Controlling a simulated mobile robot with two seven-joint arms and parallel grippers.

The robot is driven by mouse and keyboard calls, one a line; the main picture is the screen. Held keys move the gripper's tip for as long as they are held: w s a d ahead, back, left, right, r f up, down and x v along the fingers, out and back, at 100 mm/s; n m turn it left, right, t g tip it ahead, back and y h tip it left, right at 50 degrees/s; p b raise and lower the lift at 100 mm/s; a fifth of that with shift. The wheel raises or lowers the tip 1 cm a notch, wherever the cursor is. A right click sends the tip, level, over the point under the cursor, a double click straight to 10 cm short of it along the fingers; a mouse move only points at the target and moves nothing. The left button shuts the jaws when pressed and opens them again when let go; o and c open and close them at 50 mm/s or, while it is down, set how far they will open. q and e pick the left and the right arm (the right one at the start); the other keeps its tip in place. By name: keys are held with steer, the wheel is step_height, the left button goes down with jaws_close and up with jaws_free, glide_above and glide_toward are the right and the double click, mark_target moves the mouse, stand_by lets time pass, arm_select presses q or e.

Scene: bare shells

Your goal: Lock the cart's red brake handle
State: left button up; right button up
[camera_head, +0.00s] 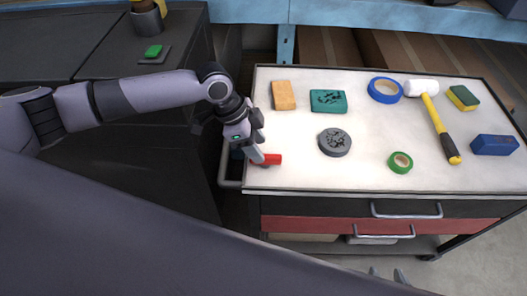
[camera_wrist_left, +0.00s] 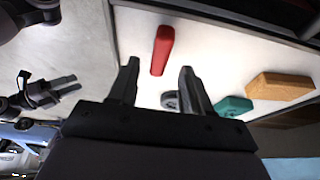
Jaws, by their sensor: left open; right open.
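The red brake handle (camera_head: 270,159) lies at the left front corner of the cart's pale top (camera_head: 300,178). It also shows in the left wrist view (camera_wrist_left: 162,48), as a red bar just beyond the fingertips, in line with the gap between them. My left gripper (camera_head: 257,154) is open and empty, right at the handle and partly covering it in the head view. I cannot tell whether it touches. My right gripper (camera_head: 387,274) is open; only its fingertips show at the bottom of the head view, in front of the cart. It also shows in the left wrist view (camera_wrist_left: 74,85).
On the cart lie an orange block (camera_head: 284,95), a teal block (camera_head: 328,101), a grey disc (camera_head: 334,142), green tape (camera_head: 400,162), blue tape (camera_head: 384,90), a mallet (camera_head: 437,120), a sponge (camera_head: 463,97) and a blue block (camera_head: 494,145). A dark cabinet (camera_head: 150,150) stands left.

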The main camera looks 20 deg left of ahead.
arm_select(q)
steer(key=shift+x, duration=2.05)
jaws_close()
